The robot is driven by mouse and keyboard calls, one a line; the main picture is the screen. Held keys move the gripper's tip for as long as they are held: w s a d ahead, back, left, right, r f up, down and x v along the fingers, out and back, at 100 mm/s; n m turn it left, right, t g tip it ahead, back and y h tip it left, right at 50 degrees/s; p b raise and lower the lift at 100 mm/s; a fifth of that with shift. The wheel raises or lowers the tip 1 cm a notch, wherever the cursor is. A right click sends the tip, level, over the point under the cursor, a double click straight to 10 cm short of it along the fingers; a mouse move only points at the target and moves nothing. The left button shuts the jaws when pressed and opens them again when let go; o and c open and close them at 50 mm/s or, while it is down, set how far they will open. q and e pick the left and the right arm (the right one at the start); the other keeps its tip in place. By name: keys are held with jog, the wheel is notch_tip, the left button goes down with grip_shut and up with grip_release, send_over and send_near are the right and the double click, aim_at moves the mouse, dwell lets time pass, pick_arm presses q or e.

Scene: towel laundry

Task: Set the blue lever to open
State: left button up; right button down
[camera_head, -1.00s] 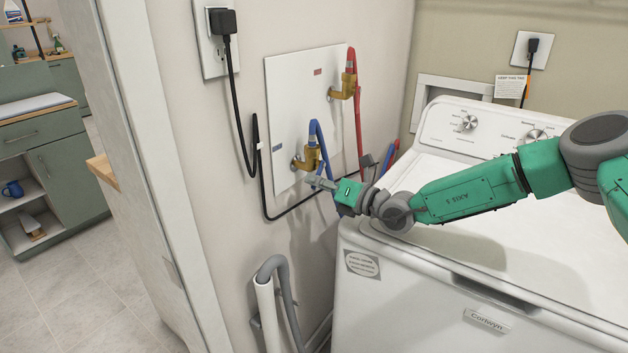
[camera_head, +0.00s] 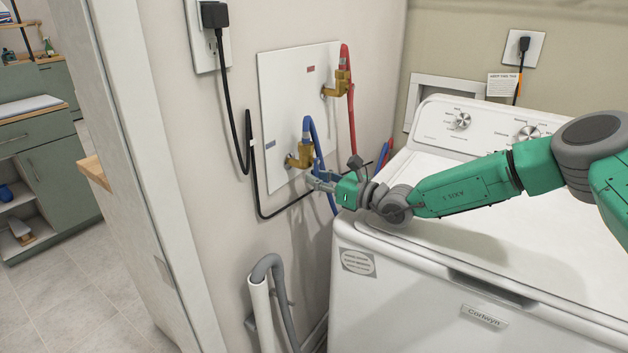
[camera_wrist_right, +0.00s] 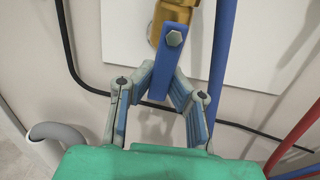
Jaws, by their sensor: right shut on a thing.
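The blue lever (camera_wrist_right: 166,62) is a flat blue bar bolted to a brass valve (camera_wrist_right: 174,12). In the right wrist view it points from the valve toward my gripper. My right gripper (camera_wrist_right: 163,84) has its two fingers on either side of the lever's lower end, shut on it. In the head view my right gripper (camera_head: 313,179) is just below the lower brass valve (camera_head: 301,158) with the blue hose. There the lever is mostly hidden by the fingers. My left gripper is not in view.
A white washer (camera_head: 400,262) stands below my right arm. An upper brass valve (camera_head: 338,84) with a red hose (camera_head: 350,115) sits on the white wall panel (camera_head: 285,85). A black cord (camera_head: 249,175) and a grey drain hose (camera_head: 282,300) are close by.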

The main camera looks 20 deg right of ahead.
jog(key=shift+s+d+f, duration=0.1)
jog(key=shift+f, duration=0.45)
jog(key=c, duration=1.6)
grip_release()
jog(key=shift+c, duration=0.2)
jog(key=shift+o, duration=0.8)
jog(key=shift+d+r, duration=0.15)
jog(key=shift+r, duration=0.05)
jog(key=v, duration=1.1)
jog(key=shift+d, duration=0.35)
jog(key=shift+s, duration=0.25)
jog(key=shift+f, duration=0.1)
